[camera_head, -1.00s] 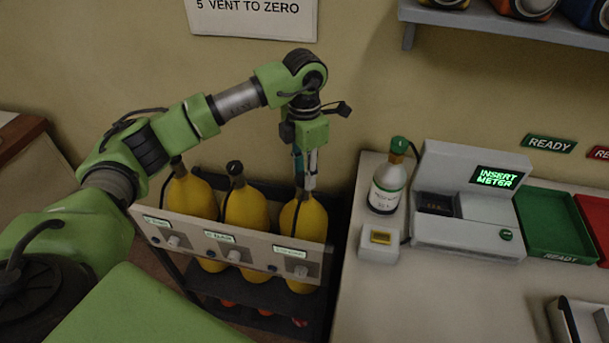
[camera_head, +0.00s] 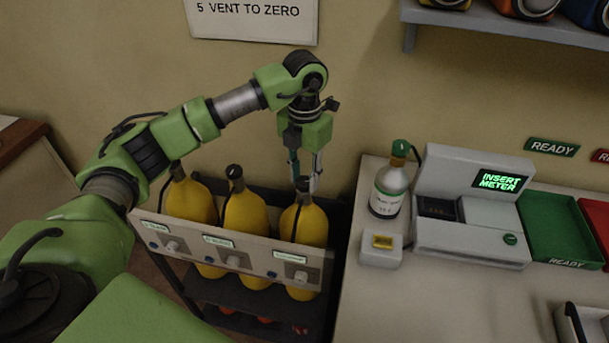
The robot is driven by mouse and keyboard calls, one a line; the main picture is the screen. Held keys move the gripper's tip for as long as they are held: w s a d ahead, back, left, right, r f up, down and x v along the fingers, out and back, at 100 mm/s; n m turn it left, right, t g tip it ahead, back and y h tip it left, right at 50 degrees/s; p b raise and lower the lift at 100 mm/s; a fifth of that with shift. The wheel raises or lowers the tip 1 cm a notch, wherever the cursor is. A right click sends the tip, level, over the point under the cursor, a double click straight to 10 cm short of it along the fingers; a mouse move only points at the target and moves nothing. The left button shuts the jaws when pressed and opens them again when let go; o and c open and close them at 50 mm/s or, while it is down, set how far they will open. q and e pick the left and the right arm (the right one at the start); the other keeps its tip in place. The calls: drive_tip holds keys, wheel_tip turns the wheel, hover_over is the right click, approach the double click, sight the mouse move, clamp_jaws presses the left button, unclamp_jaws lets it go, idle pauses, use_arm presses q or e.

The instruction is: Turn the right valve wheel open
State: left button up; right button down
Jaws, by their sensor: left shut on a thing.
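Three yellow cylinders with black tops stand in a rack in the lower left middle. The right cylinder (camera_head: 304,225) has its dark valve wheel (camera_head: 302,185) at the top, partly hidden by fingers. My left gripper (camera_head: 305,184) points straight down over this cylinder, its two fingers either side of the wheel and shut on it. The middle cylinder (camera_head: 245,213) and left cylinder (camera_head: 190,201) have nothing on their valves. My right gripper is not in view.
To the right, a counter (camera_head: 375,310) holds a small bottle (camera_head: 389,190), a grey console (camera_head: 470,215) reading "INSERT METER" and a green tray (camera_head: 560,225). A wall stands close behind.

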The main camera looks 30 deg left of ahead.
sight(304, 180)
use_arm(q)
drive_tip(key=shift+r, duration=0.1)
drive_tip(key=o, duration=1.1)
wheel_tip(304, 180, up, 12)
idle(0.4)
